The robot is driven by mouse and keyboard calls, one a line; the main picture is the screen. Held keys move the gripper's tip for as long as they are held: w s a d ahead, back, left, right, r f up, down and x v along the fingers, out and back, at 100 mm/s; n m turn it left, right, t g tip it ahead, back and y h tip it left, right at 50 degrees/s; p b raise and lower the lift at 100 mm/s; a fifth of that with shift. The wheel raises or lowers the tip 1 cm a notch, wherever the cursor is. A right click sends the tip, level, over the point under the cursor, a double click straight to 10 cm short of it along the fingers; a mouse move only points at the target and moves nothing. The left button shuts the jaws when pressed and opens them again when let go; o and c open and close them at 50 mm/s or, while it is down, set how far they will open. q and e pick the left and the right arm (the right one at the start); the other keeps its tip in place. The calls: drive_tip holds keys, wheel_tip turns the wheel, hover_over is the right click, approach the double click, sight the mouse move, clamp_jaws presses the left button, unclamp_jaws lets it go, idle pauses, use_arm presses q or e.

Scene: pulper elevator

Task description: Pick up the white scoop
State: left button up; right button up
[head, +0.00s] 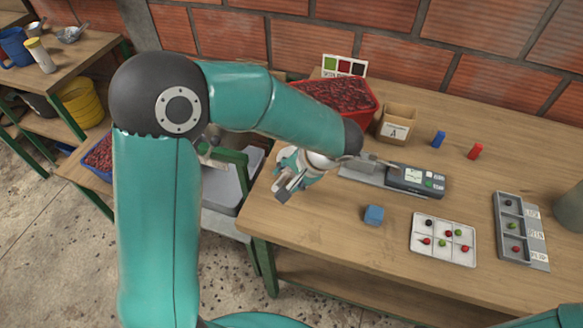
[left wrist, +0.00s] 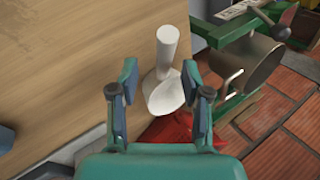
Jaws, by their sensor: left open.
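The white scoop (left wrist: 167,80) shows in the left wrist view, with its handle pointing away and its bowl toward the gripper. My left gripper (left wrist: 159,77) is open, with one finger on each side of the scoop and a gap visible on both sides. In the head view my left gripper (head: 288,182) is over the left part of the wooden table. I cannot make out the scoop there; my left arm covers part of that area. My right gripper is not in view.
A red crate of cherries (head: 345,97) stands at the back, beside a cardboard box marked A (head: 396,127). A scale (head: 415,180), blue cube (head: 373,214), cherry tray (head: 420,252) and sorting tray (head: 534,245) are to the right. Green machinery (left wrist: 245,70) stands off the table's edge.

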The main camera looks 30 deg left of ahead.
sight(284, 178)
use_arm(q)
drive_tip(key=shift+x, duration=1.9)
drive_tip(key=shift+w+a+r, duration=0.1)
drive_tip(key=shift+a+r, duration=0.05)
drive_tip(key=shift+a, duration=0.05)
clamp_jaws()
